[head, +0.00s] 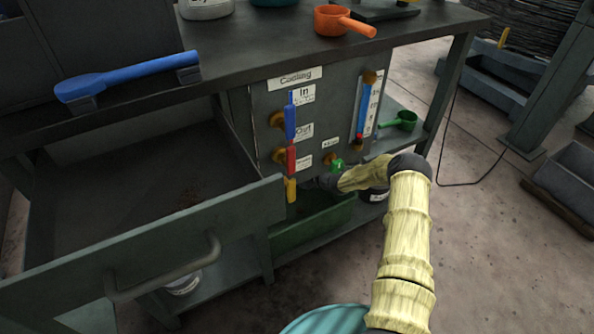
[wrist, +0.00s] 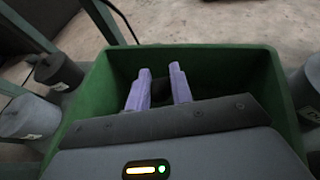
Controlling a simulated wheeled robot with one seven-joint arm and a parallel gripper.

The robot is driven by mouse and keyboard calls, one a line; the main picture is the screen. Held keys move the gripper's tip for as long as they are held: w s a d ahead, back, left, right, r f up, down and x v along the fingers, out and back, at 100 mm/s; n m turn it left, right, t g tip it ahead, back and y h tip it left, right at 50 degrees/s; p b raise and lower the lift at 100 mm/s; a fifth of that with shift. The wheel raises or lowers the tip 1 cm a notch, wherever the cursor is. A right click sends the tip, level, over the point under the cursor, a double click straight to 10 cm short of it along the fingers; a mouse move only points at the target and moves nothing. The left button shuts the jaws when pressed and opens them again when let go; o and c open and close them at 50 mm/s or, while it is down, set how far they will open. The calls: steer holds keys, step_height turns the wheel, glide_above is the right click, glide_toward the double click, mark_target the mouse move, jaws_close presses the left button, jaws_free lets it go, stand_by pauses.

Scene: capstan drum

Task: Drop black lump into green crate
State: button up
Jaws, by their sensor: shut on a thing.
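The green crate (head: 315,226) sits below the valve panel in the head view, partly behind the open drawer. Its green wall (wrist: 85,100) and open inside fill much of the wrist view. My gripper (wrist: 160,70) has two purple fingers reaching over the crate's opening. They are shut on a dark thing (wrist: 159,92), low between them, which I take for the black lump; its outline is hard to tell against the dark inside. In the head view my arm reaches to the front of the panel, and the fingers and lump cannot be made out there.
An open drawer (head: 150,262) juts out left of the crate. The panel (head: 335,110) with coloured valve handles stands above it. A green ladle (head: 398,120) lies on the shelf to the right. Grey canisters (wrist: 30,118) stand left of the crate in the wrist view.

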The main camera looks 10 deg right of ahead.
step_height(320, 180, down, 6)
steer(key=b, duration=0.5)
steer(key=shift+w+a+r, duration=0.1)
steer(key=shift+w+a, duration=0.05)
steer(key=o, duration=1)
steer(key=shift+p+v, duration=3.8)
steer(key=shift+v, duration=4.95)
steer(key=shift+w+r, duration=0.1)
